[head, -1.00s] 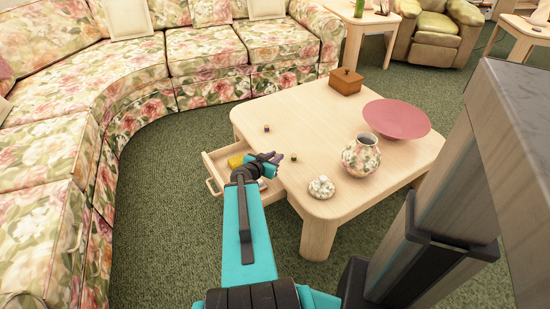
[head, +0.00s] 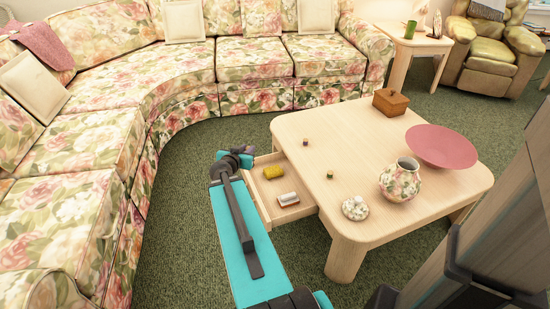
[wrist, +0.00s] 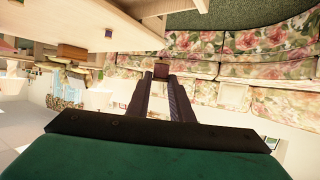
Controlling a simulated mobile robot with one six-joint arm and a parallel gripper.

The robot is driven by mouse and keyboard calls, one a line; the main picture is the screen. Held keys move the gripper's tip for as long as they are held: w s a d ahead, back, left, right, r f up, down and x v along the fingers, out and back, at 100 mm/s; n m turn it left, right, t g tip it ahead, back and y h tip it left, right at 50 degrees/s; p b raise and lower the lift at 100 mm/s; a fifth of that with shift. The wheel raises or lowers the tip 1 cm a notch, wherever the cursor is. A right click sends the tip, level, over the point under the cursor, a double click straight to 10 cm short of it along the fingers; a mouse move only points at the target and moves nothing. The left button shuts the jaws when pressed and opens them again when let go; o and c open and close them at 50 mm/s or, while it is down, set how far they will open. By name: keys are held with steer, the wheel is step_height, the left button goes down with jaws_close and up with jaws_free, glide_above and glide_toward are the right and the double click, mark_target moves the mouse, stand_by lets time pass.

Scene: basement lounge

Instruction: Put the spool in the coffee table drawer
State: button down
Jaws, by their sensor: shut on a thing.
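My gripper (head: 246,152) is just beyond the far left corner of the open drawer, left of the coffee table (head: 375,140). In the wrist view its fingers (wrist: 160,76) are shut on a small brownish thing (wrist: 160,69) that looks like the spool; in the head view it is mostly hidden by the gripper. The coffee table drawer (head: 273,201) is pulled out. It holds a yellow block-like item (head: 273,173) and a white and brown item (head: 288,199). My arm hides part of the drawer's front.
A floral sofa (head: 190,80) curves behind; green carpet lies between.

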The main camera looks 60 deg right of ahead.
steer(key=w+a+r+n+t+y, duration=0.2)
steer(key=w+a+r+n+t, duration=0.3)
steer(key=w+a, duration=0.75)
steer(key=w+a+r+n+t+y, duration=0.25)
steer(key=w+a+r, duration=0.45)
steer(key=w+a, duration=0.5)
steer(key=w+a+r+n+t+y, duration=0.1)
steer(key=a+r, duration=0.3)
steer(key=a, duration=0.6)
steer(key=w+a+r+n+y, duration=0.3)
steer(key=a+r+n+y, duration=0.1)
steer(key=a, duration=0.6)
steer(key=w+a+r+n+t+y, duration=0.1)
steer(key=w+a+r+n+y, duration=0.1)
steer(key=a+r, duration=0.4)
steer(key=a+y, duration=0.1)
steer(key=a, duration=0.4)
steer(key=shift+w+r+t, duration=0.15)
steer(key=shift+w+t, duration=0.2)
steer(key=shift+w, duration=0.05)
steer(key=shift+s+n+y, duration=0.15)
steer(key=shift+n+y, duration=0.1)
